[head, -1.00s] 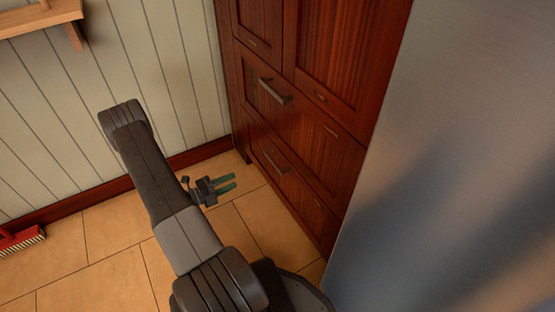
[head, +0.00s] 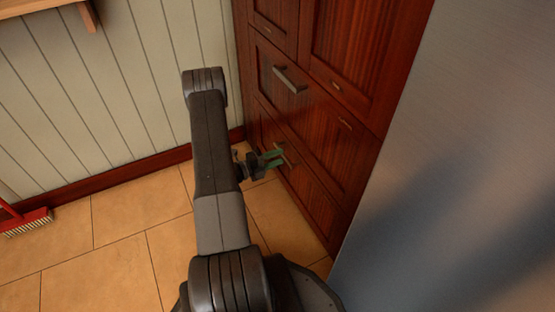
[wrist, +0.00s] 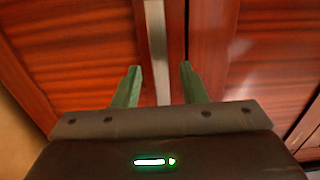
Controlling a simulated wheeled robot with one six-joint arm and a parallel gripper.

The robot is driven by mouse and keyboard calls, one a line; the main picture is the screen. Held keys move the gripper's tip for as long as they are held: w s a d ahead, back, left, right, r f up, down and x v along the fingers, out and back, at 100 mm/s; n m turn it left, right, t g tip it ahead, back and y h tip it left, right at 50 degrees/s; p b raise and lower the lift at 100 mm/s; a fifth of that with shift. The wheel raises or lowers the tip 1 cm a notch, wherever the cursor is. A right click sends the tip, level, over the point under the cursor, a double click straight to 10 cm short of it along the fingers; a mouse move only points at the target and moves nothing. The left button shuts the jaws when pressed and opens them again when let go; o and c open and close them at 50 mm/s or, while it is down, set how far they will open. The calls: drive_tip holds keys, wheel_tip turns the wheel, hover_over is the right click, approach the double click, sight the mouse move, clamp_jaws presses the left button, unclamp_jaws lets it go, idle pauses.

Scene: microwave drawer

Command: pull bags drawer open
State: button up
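Two dark red wooden drawers stand one above the other in the cabinet. The upper drawer (head: 320,108) is shut and has a grey bar handle (head: 290,80). The lower drawer (head: 312,190) is also shut. I cannot read which one is the bags drawer. My gripper (head: 277,158), with green fingers, is open at the lower drawer's handle, which it partly hides. In the wrist view, my gripper (wrist: 160,76) has its fingers apart on either side of a pale handle bar (wrist: 156,45). I cannot tell whether they touch it.
A large grey metal surface (head: 460,150) rises close on the right. A panelled wall (head: 100,100) is behind on the left, with a wooden shelf (head: 45,8) above. The tiled floor (head: 120,245) is otherwise clear.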

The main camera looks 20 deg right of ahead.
drive_tip(key=shift+d, duration=0.4)
clamp_jaws()
drive_tip(key=shift+a, duration=0.1)
